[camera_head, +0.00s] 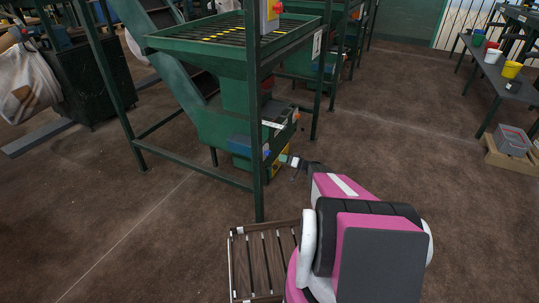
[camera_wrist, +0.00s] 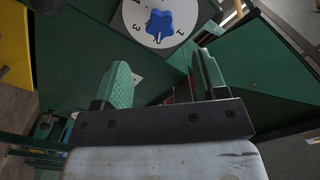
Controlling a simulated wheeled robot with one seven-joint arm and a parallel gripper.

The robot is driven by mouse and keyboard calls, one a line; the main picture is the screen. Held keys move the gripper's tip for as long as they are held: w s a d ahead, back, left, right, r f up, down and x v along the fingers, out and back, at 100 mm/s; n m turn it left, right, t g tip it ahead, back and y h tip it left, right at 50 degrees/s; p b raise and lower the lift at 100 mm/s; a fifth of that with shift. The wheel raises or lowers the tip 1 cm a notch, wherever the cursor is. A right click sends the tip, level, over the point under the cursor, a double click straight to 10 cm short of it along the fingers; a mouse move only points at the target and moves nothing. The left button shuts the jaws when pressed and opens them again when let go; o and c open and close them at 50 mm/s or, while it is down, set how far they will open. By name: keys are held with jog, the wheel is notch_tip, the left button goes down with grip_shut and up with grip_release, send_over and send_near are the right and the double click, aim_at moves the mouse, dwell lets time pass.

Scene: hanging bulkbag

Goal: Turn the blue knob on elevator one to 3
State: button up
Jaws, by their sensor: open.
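The blue knob (camera_wrist: 159,24) is star-shaped and sits on a round white dial (camera_wrist: 128,14) with dark numbers, at the top of the wrist view. I can make out a 1, a 2 and a 3 around it; which one the knob points to is unclear. My gripper (camera_wrist: 161,60) is open and empty, its two green fingers apart, with the knob beyond the fingertips and not between them. In the head view, my gripper (camera_head: 303,166) is small beside the green elevator (camera_head: 225,128), close to its lower right part.
A green frame post (camera_head: 256,130) stands left of my gripper. A slatted wooden pallet (camera_head: 262,262) lies on the floor beside my body. A table with buckets (camera_head: 490,68) and a crate (camera_head: 512,140) are at the right. The brown floor between is clear.

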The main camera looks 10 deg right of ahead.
aim_at(268, 154)
jog(key=x, duration=0.9)
jog(key=c, duration=0.9)
